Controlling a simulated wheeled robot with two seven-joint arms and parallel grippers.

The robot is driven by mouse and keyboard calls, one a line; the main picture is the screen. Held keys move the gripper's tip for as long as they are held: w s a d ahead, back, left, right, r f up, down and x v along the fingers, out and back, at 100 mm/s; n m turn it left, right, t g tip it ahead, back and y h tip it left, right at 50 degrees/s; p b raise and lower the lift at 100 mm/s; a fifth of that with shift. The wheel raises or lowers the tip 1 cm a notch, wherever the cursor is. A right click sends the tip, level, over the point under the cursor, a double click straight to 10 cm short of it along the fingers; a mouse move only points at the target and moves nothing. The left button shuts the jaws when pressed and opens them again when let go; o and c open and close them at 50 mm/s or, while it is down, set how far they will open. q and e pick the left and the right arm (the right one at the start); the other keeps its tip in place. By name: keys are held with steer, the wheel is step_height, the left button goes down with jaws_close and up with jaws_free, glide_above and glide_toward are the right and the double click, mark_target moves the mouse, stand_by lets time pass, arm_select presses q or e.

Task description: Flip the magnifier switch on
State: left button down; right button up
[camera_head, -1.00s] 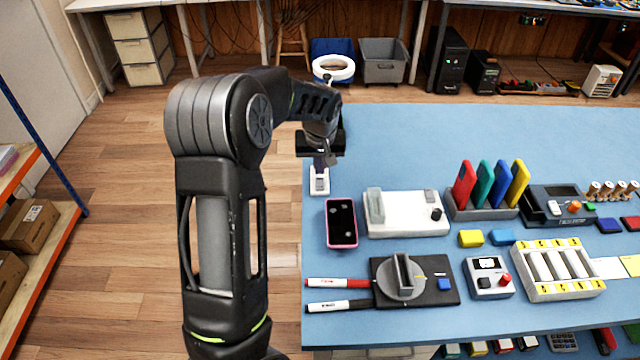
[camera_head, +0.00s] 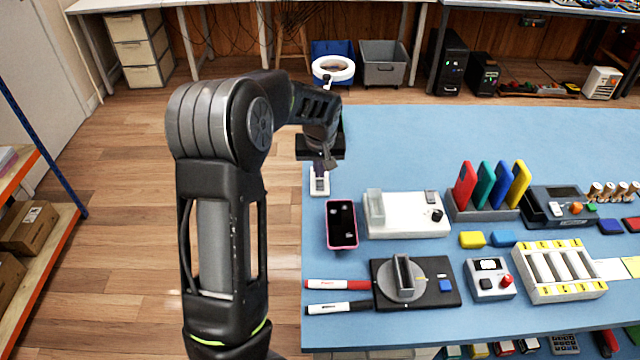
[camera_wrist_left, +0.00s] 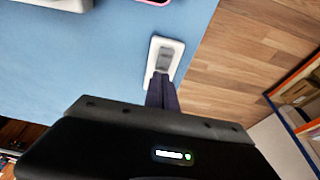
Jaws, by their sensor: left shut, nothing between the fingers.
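The magnifier's ring head (camera_head: 333,69) is white and stands behind my left arm at the far left corner of the blue table. A white switch plate (camera_head: 319,184) with a grey rocker lies at the table's left edge. It also shows in the left wrist view, with the rocker (camera_wrist_left: 165,57) in its middle. My right gripper is not in view.
A pink-edged phone (camera_head: 342,224) lies just in front of the switch, beside a white device (camera_head: 407,214). Markers (camera_head: 338,284) and a black dial base (camera_head: 450,286) lie nearer. The table's back part is clear.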

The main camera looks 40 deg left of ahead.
arm_select(q)
step_height(320, 180, up, 7)
steer(key=p, duration=0.4)
steer(key=shift+f, duration=0.15)
steer(key=shift+a, duration=0.1)
stand_by(0.6)
